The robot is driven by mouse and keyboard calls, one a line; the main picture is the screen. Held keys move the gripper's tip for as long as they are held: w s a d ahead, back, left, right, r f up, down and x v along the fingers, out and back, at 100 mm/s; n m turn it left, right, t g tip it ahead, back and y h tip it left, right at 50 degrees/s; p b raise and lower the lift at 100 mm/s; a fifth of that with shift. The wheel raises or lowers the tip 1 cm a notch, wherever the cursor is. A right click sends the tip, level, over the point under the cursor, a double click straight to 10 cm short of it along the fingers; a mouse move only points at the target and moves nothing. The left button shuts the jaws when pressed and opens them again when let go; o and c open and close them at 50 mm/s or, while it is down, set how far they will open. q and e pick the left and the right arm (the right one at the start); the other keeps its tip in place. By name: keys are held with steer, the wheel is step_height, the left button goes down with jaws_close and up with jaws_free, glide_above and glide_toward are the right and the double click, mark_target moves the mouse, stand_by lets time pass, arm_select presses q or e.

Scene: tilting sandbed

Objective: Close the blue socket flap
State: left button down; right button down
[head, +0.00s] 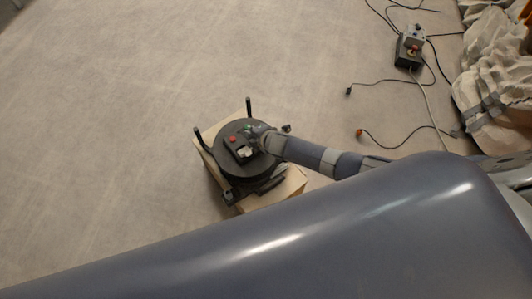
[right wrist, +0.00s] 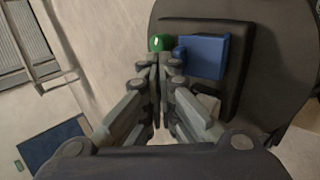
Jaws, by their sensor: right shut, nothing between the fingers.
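The blue socket flap (right wrist: 203,56) shows in the right wrist view as a flat blue square on a dark raised panel (right wrist: 240,88). A small blue piece sits at its left edge. Whether the flap is raised or flush is hard to tell. A round green button (right wrist: 160,43) is just left of it. My right gripper (right wrist: 166,62) is shut and empty, its fingertips just below the green button and beside the flap's left edge; contact is unclear. In the head view my right gripper (head: 257,137) is over the black round drum top (head: 240,172). My left gripper is not in view.
The drum stands on a wooden box (head: 284,190), with dark upright posts (head: 249,106) at its rim. A red button (head: 233,138) is on top. Cables and a small control box (head: 408,51) lie at the upper right. The floor at left is clear.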

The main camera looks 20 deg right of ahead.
steer(key=shift+w+a+f, duration=0.1)
steer(key=shift+w+f, duration=0.15)
steer(key=shift+w, duration=0.15)
stand_by(1.1)
stand_by(0.9)
